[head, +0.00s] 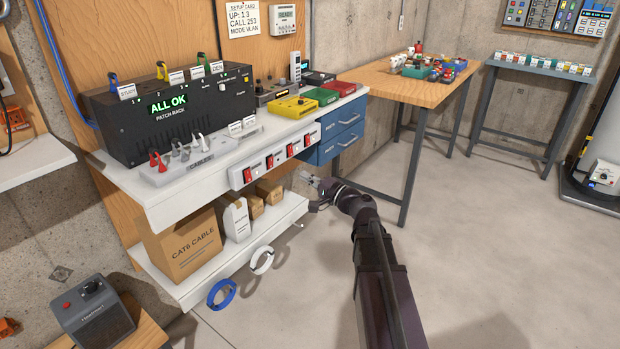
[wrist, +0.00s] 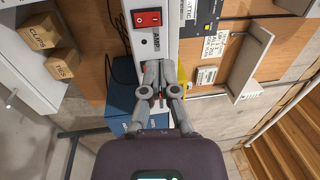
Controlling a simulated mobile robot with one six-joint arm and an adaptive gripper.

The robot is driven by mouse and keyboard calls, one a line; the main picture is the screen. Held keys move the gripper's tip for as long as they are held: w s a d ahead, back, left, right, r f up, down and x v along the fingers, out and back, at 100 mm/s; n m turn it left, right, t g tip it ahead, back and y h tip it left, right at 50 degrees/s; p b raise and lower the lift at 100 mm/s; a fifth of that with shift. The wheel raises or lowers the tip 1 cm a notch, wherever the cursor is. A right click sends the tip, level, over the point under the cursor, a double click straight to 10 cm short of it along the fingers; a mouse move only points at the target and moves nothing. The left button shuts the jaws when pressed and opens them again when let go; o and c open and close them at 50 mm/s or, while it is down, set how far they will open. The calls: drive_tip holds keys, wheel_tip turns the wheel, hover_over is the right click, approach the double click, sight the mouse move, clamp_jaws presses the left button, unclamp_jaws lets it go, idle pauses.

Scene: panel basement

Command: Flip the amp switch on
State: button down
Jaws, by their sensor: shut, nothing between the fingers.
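A white power strip with several red rocker switches (head: 247,176) runs along the bench's front edge in the head view. In the wrist view, the AMP label (wrist: 157,39) sits on the white strip, with a red switch (wrist: 147,18) above it. My gripper (wrist: 162,66) is shut and empty in front of the strip, just below the label in the picture. Its fingers hide part of the strip; a bit of red shows between them. I cannot tell whether the fingertips touch the strip. In the head view my gripper (head: 306,182) is low in front of the strip's right part.
The bench top (head: 175,205) carries the patch rack (head: 165,118) and yellow, green and red boxes. Blue drawers (head: 341,130) hang at the strip's right end. A lower shelf (head: 185,285) holds cartons.

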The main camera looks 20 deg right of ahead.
sight(272, 158)
drive_tip(key=p+x, duration=0.1)
drive_tip(key=x, duration=1)
drive_tip(key=shift+w, duration=0.1)
drive_tip(key=shift+a, duration=0.1)
drive_tip(key=shift+w+a+r+p, duration=0.1)
drive_tip(key=shift+a+r+p, duration=0.15)
drive_tip(key=shift+p, duration=0.25)
drive_tip(key=shift+d+f, duration=0.2)
drive_tip(key=shift+d, duration=0.1)
drive_tip(key=shift+s+d+r, duration=0.15)
drive_tip(key=shift+s+d, duration=0.25)
drive_tip(key=shift+s, duration=0.3)
drive_tip(key=s+d+r+p, duration=0.1)
drive_tip(key=s+d, duration=0.6)
drive_tip(key=s, duration=0.3)
drive_tip(key=shift+d+r+p, duration=0.15)
drive_tip(key=shift+r+p, duration=0.2)
drive_tip(key=shift+p, duration=0.05)
